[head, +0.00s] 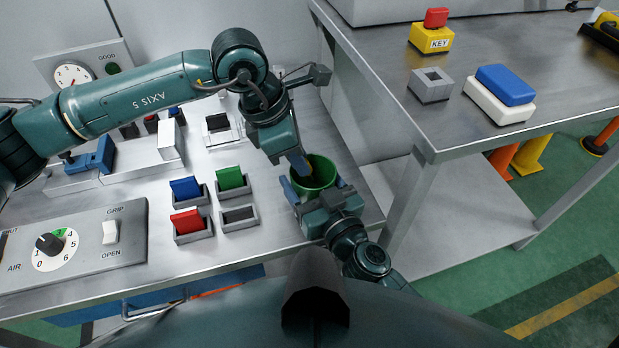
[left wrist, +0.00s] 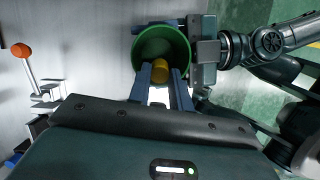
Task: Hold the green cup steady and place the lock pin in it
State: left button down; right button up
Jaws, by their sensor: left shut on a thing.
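The green cup (head: 322,168) stands at the right front end of the workbench, with its open mouth up. My right gripper (head: 315,187) is shut on the cup, one finger on each side. My left gripper (head: 303,168) comes down from above with its blue fingertips at the cup's mouth. In the left wrist view, its fingers (left wrist: 160,84) are shut on the yellow lock pin (left wrist: 160,70). The pin's far end shows against the inside of the green cup (left wrist: 150,50). How deep the pin reaches is hard to tell. In the head view the fingers mostly hide it.
Grey sockets with red (head: 187,221), blue (head: 186,188) and green (head: 230,178) blocks and an empty socket (head: 239,216) lie left of the cup. A dial panel (head: 78,243) stands at the front left. A second table (head: 385,60) is to the right, across a gap.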

pick_arm(q)
jog(key=c, duration=1.2)
grip_release()
jog(key=shift+r, duration=0.1)
jog(key=v, duration=1.2)
pick_arm(e)
jog(key=o, duration=1.1)
jog(key=shift+c, duration=0.2)
jog(key=shift+s, duration=0.15)
jog(key=v, duration=1.2)
